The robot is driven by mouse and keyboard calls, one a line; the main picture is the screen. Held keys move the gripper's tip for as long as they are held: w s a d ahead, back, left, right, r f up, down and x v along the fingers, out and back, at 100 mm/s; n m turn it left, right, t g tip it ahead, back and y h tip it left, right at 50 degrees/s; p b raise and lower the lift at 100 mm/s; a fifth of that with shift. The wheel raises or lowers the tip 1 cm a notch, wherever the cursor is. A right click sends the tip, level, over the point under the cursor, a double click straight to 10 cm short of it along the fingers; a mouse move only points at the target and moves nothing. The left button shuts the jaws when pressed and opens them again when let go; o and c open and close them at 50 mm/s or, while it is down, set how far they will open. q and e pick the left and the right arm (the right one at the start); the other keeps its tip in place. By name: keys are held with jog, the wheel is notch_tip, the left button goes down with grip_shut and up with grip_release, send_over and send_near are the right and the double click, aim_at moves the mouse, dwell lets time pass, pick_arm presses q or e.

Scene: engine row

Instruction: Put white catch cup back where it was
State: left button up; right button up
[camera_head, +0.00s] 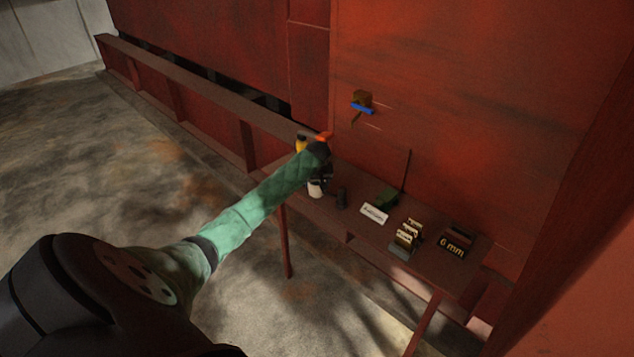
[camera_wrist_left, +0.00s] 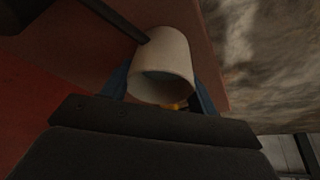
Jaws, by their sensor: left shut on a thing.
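The white catch cup (camera_head: 315,189) is at my left gripper (camera_head: 321,178), near the front edge of the red-brown shelf (camera_head: 325,211). In the left wrist view the cup (camera_wrist_left: 163,62) is a pale cylinder with its open end facing the camera. My left gripper (camera_wrist_left: 160,88) is shut on it, with a bluish finger on each side. I cannot tell whether the cup touches the shelf or hangs just above it. My right gripper is not in view.
A yellow item (camera_head: 301,144) and an orange one (camera_head: 325,136) sit behind my gripper. To the right on the shelf stand a dark cylinder (camera_head: 341,198), a green item (camera_head: 387,197), a white label (camera_head: 374,213), small blocks (camera_head: 408,234) and a "6 mm" box (camera_head: 454,245).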

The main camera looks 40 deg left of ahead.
pick_arm(q)
jog(key=o, duration=1)
jog(key=shift+f, duration=0.1)
jog(key=shift+o, duration=0.2)
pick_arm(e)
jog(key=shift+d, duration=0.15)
pick_arm(q)
jog(key=shift+r, duration=0.35)
jog(key=b+v, duration=0.3)
jog(key=v, duration=0.8)
jog(key=shift+r, duration=0.25)
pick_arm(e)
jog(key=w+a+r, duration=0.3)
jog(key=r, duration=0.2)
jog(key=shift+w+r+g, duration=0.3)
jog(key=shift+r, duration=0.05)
pick_arm(q)
jog(key=shift+s+d, duration=0.1)
